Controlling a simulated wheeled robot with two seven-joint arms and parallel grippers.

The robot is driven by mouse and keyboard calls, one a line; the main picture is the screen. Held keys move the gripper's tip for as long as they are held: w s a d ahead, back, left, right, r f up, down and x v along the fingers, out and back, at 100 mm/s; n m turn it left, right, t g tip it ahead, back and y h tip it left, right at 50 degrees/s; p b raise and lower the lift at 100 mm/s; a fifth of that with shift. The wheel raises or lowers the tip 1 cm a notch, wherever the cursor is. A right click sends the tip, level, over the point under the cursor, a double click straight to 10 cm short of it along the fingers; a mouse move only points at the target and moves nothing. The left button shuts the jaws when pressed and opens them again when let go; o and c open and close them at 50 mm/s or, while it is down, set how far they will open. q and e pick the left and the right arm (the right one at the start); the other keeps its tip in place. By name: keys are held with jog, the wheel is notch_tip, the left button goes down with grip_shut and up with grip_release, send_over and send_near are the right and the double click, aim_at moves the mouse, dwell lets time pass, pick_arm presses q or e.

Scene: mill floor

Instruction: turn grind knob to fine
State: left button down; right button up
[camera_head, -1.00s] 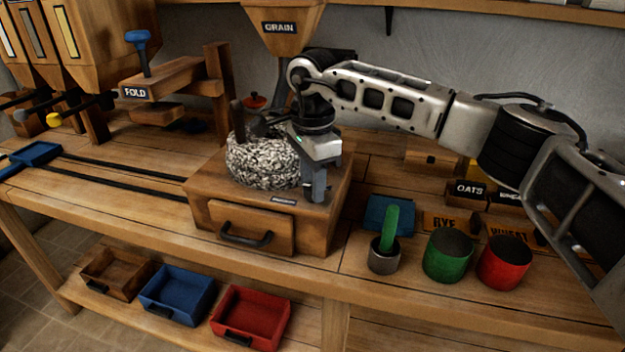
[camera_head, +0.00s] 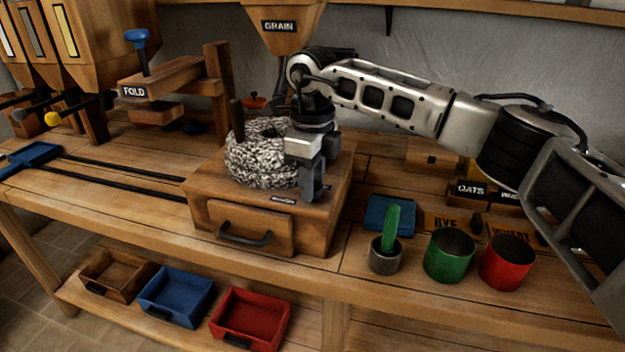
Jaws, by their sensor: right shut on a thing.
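The mill is a wooden box (camera_head: 208,207) with a drawer (camera_head: 235,226) in its front and a round speckled millstone (camera_head: 252,160) on top. My right gripper (camera_head: 311,195) points down at the right front corner of the mill top, beside the stone. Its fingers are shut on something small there. The grind knob itself is hidden by the gripper, so its setting cannot be read. A small label (camera_head: 283,200) lies on the mill top just left of the fingers. My left gripper is not in view.
Right of the mill stand a grey cup (camera_head: 384,262) with a green scoop (camera_head: 391,228), a green cup (camera_head: 449,264) and a red cup (camera_head: 505,269). A grain hopper (camera_head: 279,40) hangs behind. Blue and red trays (camera_head: 177,318) (camera_head: 225,318) sit on the lower shelf.

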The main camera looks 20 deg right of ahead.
jog(key=m, duration=0.3)
jog(key=shift+r+m, duration=0.1)
jog(key=shift+m, duration=2)
jog(key=o, duration=1)
notch_tip(320, 180, up, 16)
jog(key=shift+b, duration=0.5)
